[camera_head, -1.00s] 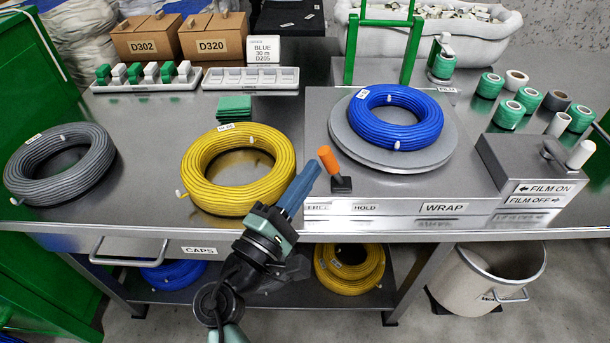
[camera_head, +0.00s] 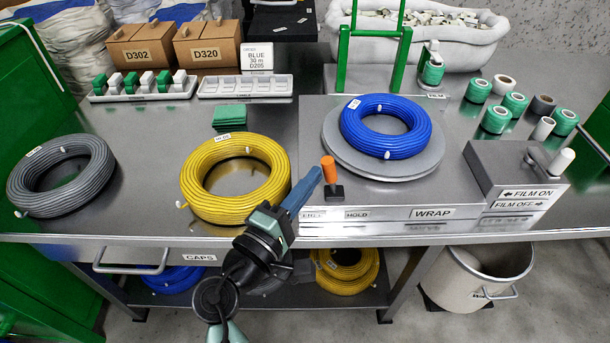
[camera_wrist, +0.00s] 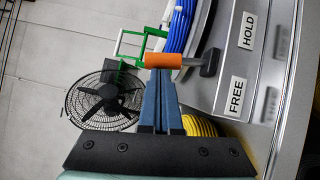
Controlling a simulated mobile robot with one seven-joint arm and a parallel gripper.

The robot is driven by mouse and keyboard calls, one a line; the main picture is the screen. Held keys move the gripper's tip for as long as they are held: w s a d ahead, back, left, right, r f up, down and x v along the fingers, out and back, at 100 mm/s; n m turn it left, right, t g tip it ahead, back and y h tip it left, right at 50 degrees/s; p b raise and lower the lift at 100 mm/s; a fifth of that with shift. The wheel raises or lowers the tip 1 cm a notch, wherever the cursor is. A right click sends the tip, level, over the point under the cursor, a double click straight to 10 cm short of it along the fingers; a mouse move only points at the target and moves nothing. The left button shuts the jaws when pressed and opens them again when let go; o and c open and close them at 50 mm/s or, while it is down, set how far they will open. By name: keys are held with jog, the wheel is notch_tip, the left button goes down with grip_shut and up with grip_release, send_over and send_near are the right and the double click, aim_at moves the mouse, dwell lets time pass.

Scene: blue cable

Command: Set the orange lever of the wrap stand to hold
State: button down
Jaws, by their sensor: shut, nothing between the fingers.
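The orange lever (camera_head: 329,170) stands on a black base near the front left of the wrap stand (camera_head: 390,196), leaning slightly left of upright. The FREE label (camera_head: 312,214) and HOLD label (camera_head: 357,214) are on the stand's front edge, and the lever base is between them. My gripper (camera_head: 317,171) is shut and empty, at the lever's left side. In the wrist view the closed fingertips (camera_wrist: 160,72) appear to meet the orange lever handle (camera_wrist: 163,61). Whether they truly touch is hard to tell. The HOLD label (camera_wrist: 248,31) is beyond the FREE label (camera_wrist: 236,97).
A blue cable coil (camera_head: 386,126) lies on the round turntable (camera_head: 345,160) behind the lever. A yellow coil (camera_head: 235,178) lies close to the left of my gripper. A film on/off block (camera_head: 515,185) stands on the right.

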jog(key=d+r+m+g+p, duration=0.2)
jog(key=m+p, duration=0.1)
jog(key=p, duration=0.1)
jog(key=shift+y, duration=0.4)
jog(key=shift+d+m+y+p, duration=0.6)
jog(key=shift+d+m+p, duration=0.1)
jog(key=shift+p, duration=0.35)
jog(key=shift+d+f+g+p, duration=0.15)
jog(key=shift+d+g+p, duration=0.15)
jog(key=shift+d, duration=0.1)
